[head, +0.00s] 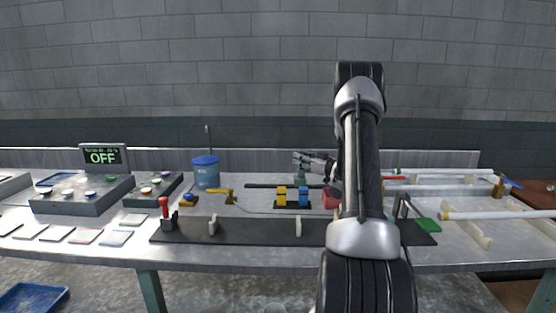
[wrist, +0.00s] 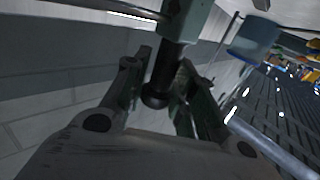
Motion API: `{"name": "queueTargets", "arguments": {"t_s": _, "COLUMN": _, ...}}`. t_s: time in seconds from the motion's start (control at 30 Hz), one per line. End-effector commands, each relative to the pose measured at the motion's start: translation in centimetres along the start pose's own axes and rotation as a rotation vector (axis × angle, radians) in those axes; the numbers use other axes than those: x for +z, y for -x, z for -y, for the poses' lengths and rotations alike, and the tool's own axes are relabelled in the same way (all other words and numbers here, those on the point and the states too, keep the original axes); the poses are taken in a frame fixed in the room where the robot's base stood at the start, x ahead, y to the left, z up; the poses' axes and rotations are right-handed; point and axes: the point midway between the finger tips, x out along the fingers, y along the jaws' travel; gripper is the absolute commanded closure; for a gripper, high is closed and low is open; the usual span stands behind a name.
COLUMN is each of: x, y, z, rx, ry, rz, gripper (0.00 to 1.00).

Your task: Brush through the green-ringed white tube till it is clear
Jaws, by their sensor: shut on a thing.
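My gripper (head: 316,160) is at the back of the bench, left of my arm. In the wrist view its fingers (wrist: 160,98) are shut on a dark round-ended handle (wrist: 166,72) that joins a grey-green block (wrist: 186,20). In the head view a small grey-green piece (head: 300,175) shows just under the gripper. A white tube (head: 440,171) with a green mark near its left end lies at the back right, apart from the gripper. Its inside cannot be seen. I cannot tell whether the held handle belongs to a brush.
A yellow-ringed white tube (head: 500,215) lies on cream supports (head: 480,237) at front right. A dark base plate (head: 255,231) with a red-handled clamp (head: 165,208) lies in front. A blue bucket (head: 206,172), yellow-blue blocks (head: 292,196) and a control box reading OFF (head: 82,195) stand leftward.

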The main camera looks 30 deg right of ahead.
Motion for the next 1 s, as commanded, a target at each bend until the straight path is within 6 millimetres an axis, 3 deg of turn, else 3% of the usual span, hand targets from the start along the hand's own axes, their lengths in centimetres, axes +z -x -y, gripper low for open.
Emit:
{"name": "queueTargets", "arguments": {"t_s": 0.1, "x": 0.1, "y": 3.0, "z": -3.0, "rx": 0.005, "ry": 0.0, "rz": 0.0, "gripper": 1.0}}
{"name": "queueTargets", "arguments": {"t_s": 0.4, "x": 0.1, "y": 7.9, "z": -7.9, "rx": 0.002, "ry": -0.001, "rz": 0.0, "gripper": 1.0}}
{"name": "queueTargets", "arguments": {"t_s": 0.63, "x": 0.1, "y": 9.5, "z": -9.5, "rx": -0.001, "ry": -0.001, "rz": 0.001, "gripper": 1.0}}
{"name": "queueTargets", "arguments": {"t_s": 1.0, "x": 0.1, "y": 9.8, "z": -9.8, "rx": 0.0, "ry": -0.001, "rz": 0.0, "gripper": 1.0}}
